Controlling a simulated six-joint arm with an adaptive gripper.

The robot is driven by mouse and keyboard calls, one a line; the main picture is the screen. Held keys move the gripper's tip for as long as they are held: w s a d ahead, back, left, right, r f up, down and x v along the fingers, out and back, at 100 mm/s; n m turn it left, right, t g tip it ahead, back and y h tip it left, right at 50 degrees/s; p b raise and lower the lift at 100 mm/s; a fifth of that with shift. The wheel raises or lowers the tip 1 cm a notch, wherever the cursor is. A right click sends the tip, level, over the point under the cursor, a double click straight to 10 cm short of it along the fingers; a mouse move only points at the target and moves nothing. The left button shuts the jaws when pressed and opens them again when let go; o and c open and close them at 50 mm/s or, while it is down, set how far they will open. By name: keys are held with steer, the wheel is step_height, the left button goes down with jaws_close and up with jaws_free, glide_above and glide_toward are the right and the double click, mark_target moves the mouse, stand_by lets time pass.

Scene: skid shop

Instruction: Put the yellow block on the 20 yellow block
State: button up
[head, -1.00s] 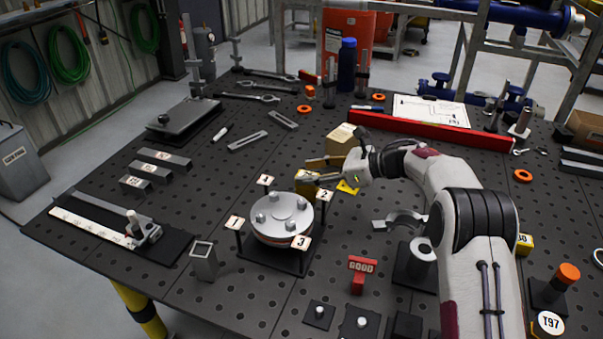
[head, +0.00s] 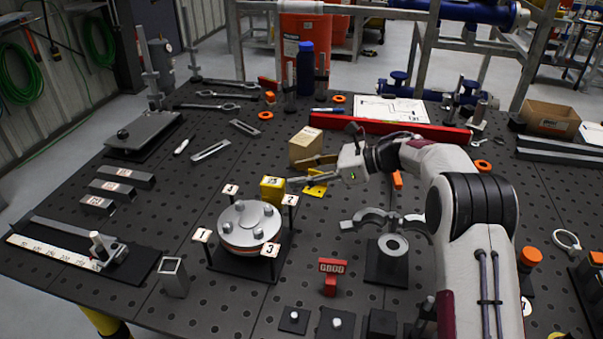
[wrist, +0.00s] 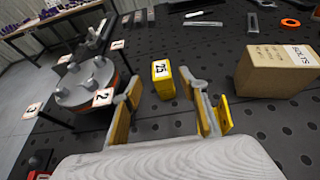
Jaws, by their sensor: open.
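A yellow block (head: 272,189) stands upright on the table just behind the round bolted flange. In the wrist view the yellow block (wrist: 162,79) bears a label that looks like 25. My gripper (head: 289,173) is open and empty, to the right of this block. In the wrist view my gripper (wrist: 161,86) has its fingers spread, with the block ahead of the gap between them, apart from both. A second yellow block with a number cannot be made out now; my arm covers part of the right side.
The flange (head: 240,238) has numbered tags around it, close to the block. A cardboard box (head: 305,146) stands behind my gripper, and a yellow bracket (head: 315,184) lies beside it. A red GOOD sign (head: 331,273) and a curved grey clamp (head: 385,222) stand in front.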

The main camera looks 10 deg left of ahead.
stand_by(0.5)
